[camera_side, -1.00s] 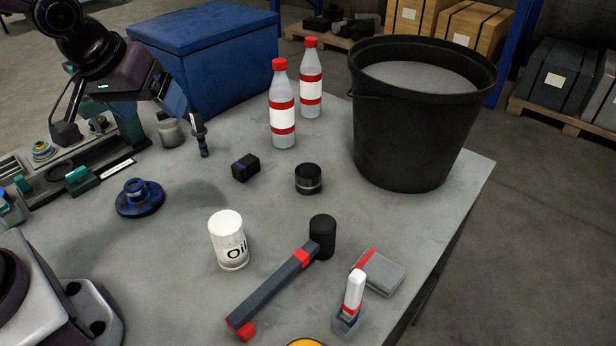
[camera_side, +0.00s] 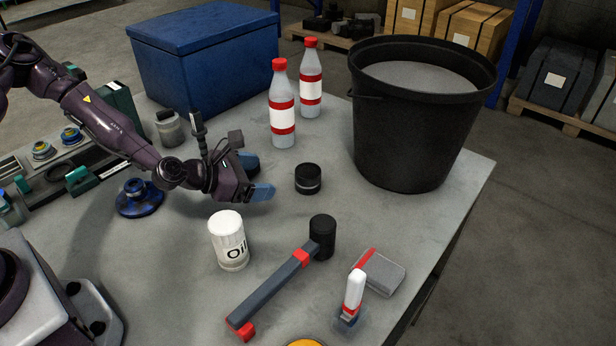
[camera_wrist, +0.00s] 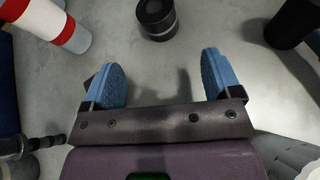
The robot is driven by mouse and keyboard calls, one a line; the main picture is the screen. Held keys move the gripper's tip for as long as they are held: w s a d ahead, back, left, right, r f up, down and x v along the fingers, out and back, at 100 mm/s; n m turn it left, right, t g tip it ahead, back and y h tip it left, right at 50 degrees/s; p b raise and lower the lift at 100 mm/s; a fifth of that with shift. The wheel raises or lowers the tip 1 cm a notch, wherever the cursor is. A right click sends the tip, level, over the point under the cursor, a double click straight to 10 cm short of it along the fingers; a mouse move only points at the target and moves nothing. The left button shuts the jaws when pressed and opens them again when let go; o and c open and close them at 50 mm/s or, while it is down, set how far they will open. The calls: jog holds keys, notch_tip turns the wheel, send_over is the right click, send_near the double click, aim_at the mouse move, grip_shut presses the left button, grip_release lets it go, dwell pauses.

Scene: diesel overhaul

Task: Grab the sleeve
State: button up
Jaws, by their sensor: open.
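The sleeve, a short black cylinder with a thin silver band (camera_side: 308,179), stands upright on the grey table in the side view. It also shows at the top middle of the wrist view (camera_wrist: 156,17). My gripper (camera_side: 258,176) is low over the table, just left of the sleeve in the side view. Its two blue fingers are spread and point toward the sleeve. In the wrist view the space between my fingertips (camera_wrist: 160,72) is empty, and the sleeve lies beyond them, roughly centred and apart from both.
Two red-capped bottles (camera_side: 283,115) stand behind the gripper. A large black bucket (camera_side: 412,130) stands right of the sleeve. A blue box (camera_side: 205,65) is at the back.

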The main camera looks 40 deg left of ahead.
aim_at(301, 173)
jog(key=shift+w+a+f+n+t, duration=0.2)
jog(key=shift+w+n+t, duration=0.2)
jog(key=shift+n, duration=0.6)
jog(key=x, duration=0.7)
jog(key=shift+f, duration=0.1)
jog(key=shift+d+x, duration=0.15)
jog(key=shift+x, duration=1.25)
jog(key=shift+d+x, duration=0.1)
jog(key=shift+x, duration=1.25)
jog(key=c, duration=1.1)
